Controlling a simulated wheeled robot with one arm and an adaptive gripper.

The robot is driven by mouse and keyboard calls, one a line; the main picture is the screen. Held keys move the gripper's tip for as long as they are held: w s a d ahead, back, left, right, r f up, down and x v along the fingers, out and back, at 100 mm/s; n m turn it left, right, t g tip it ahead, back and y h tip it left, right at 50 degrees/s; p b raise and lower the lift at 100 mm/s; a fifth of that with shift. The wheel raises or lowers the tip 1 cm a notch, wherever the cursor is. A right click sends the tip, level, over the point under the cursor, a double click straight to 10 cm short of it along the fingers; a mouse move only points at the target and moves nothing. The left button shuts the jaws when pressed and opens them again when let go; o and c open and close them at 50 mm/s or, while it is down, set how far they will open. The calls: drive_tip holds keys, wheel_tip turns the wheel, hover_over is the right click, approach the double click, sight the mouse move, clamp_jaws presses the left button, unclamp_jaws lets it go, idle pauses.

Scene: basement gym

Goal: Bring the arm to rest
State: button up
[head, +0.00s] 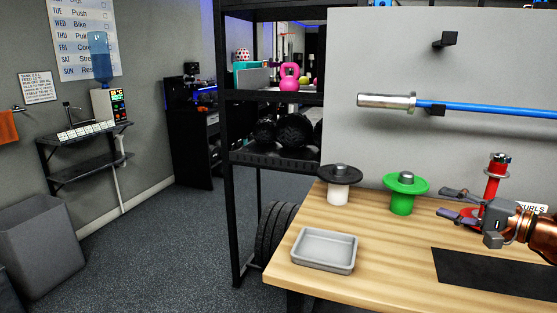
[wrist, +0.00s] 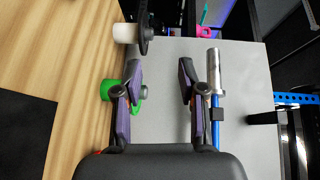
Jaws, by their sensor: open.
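My gripper (head: 451,203) is over the right part of the wooden table, its fingers apart and nothing between them. In the wrist view the two fingers of my gripper (wrist: 160,85) stand wide apart, with the grey wall panel (wrist: 167,110) behind them. A red stand (head: 493,180) with a red disc is just behind my gripper, which partly hides its lower part. A white stand (head: 338,195) with a dark disc is further left.
A grey tray (head: 324,250) is empty at the table's front left. A black mat (head: 490,278) lies at the front right of the wooden table (head: 385,262). A blue bar (head: 490,109) with a metal sleeve hangs on the panel. A black rack (head: 230,180) stands left of the table.

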drive_tip(key=s+a+f+n+g+b, duration=0.1)
drive_tip(key=s+a+f+n+g, duration=0.15)
drive_tip(key=a, duration=0.45)
drive_tip(key=s+a+f+n+g+b, duration=0.1)
drive_tip(key=a+f+n+g, duration=0.15)
drive_tip(key=a, duration=0.55)
drive_tip(key=s+a+f+n+g+b, duration=0.1)
drive_tip(key=s+a+f+g, duration=0.2)
drive_tip(key=a, duration=0.4)
drive_tip(key=s+a+f+n+g+h+b, duration=0.25)
drive_tip(key=s+a+f+g, duration=0.25)
drive_tip(key=s+a+f, duration=0.4)
drive_tip(key=s+d+f+n+g+h+b, duration=0.1)
drive_tip(key=s+d+f+g+h+b, duration=0.1)
drive_tip(key=s+d+f+h, duration=0.4)
drive_tip(key=s+d+f+n+g+h+b, duration=0.1)
drive_tip(key=s+d+f+g+h+b, duration=0.15)
drive_tip(key=s+f, duration=0.7)
wheel_tip(320, 180, up, 24)
drive_tip(key=s+t+y+p, duration=0.1)
drive_tip(key=s+p, duration=0.1)
drive_tip(key=p, duration=2)
drive_tip(key=shift+r+t+p, duration=0.2)
drive_tip(key=shift+t+p, duration=0.1)
drive_tip(key=shift+t, duration=0.05)
